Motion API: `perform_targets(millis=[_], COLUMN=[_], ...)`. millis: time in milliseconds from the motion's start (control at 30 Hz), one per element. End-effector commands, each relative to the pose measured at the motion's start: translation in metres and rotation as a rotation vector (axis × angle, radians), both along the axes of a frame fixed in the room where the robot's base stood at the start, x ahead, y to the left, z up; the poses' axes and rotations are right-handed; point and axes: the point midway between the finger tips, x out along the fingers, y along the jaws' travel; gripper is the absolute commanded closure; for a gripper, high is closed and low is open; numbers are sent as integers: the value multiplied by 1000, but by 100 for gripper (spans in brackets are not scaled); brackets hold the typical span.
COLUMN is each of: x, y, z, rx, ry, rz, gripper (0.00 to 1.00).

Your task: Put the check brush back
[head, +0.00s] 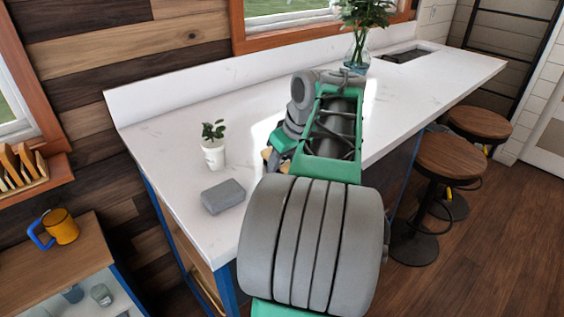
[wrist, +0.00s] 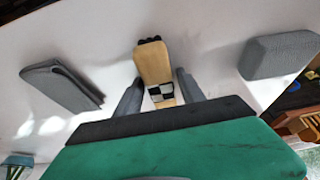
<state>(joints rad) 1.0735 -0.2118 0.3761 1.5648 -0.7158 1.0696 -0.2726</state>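The check brush (wrist: 154,68) lies on the white counter in the wrist view, with a pale wooden body, a black-and-white checked patch near my gripper and dark bristles at the far end. In the head view only a small tan part of it (head: 267,154) shows beside my arm. My gripper (wrist: 158,78) is open, with one grey finger on each side of the brush's near part. Thin gaps seem to show between the fingers and the brush; whether the fingers are down at its height I cannot tell. My arm hides most of this spot in the head view.
A grey block (head: 223,196) and a potted plant (head: 213,150) stand on the counter (head: 165,150). A folded grey cloth-like thing (wrist: 62,84) lies left in the wrist view. A glass vase (head: 357,52) stands farther back. Stools (head: 450,158) line the right side.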

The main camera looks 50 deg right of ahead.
Motion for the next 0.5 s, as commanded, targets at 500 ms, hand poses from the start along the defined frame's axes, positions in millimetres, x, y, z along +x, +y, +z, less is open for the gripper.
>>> perform_targets(millis=[500], x=[-8], y=[0], z=[27], rx=[-3], ry=[-3], rz=[-2], gripper=[46])
